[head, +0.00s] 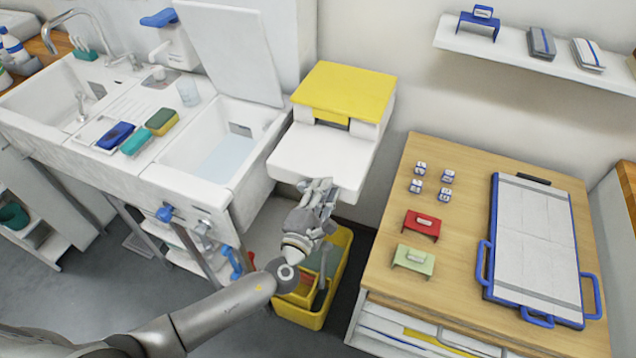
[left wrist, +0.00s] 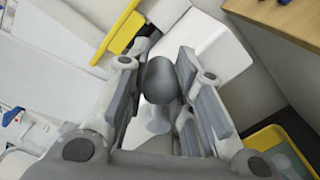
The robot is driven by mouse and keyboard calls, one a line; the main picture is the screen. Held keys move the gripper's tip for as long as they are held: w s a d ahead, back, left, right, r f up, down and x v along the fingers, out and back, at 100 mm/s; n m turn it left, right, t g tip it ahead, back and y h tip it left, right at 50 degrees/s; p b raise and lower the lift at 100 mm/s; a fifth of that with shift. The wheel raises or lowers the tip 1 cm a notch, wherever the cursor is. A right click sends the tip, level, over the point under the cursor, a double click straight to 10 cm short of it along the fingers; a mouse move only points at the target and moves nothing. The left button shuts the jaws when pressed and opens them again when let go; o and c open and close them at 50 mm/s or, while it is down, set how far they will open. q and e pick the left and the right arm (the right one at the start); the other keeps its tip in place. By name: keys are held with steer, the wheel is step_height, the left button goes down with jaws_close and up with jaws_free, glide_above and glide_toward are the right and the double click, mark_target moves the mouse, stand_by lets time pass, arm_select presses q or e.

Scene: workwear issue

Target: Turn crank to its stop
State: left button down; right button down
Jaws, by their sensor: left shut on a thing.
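A white machine with a yellow top (head: 345,92) stands against the wall between the sink and the wooden table. My left gripper (head: 318,190) is at its front edge and hides most of the crank in the head view. In the left wrist view a grey, rounded crank knob (left wrist: 160,80) sits between the fingers of my left gripper (left wrist: 158,92), which is shut on it. A pale stem (left wrist: 158,120) shows by the knob. How far the crank is turned cannot be told. My right gripper is not in view.
A yellow bin (head: 338,290) stands on the floor below the machine. The sink basin (head: 175,158) with a raised lid is on the left. The wooden table (head: 385,225) on the right holds small blocks, red and green stands and a blue-framed board (head: 535,245).

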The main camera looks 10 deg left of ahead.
arm_select(q)
steer(key=shift+s+d+f+m, duration=0.1)
steer(key=shift+d+f+m, duration=0.25)
steer(key=shift+m, duration=0.25)
steer(key=c, duration=1.2)
jaws_free()
steer(key=shift+d, duration=0.1)
steer(key=shift+s, duration=0.2)
steer(key=s+a, duration=0.2)
steer(key=s, duration=0.9)
steer(key=shift+s+a+f, duration=0.15)
steer(key=shift+s+a, duration=0.05)
steer(key=shift+a, duration=0.05)
steer(key=shift+f, duration=0.1)
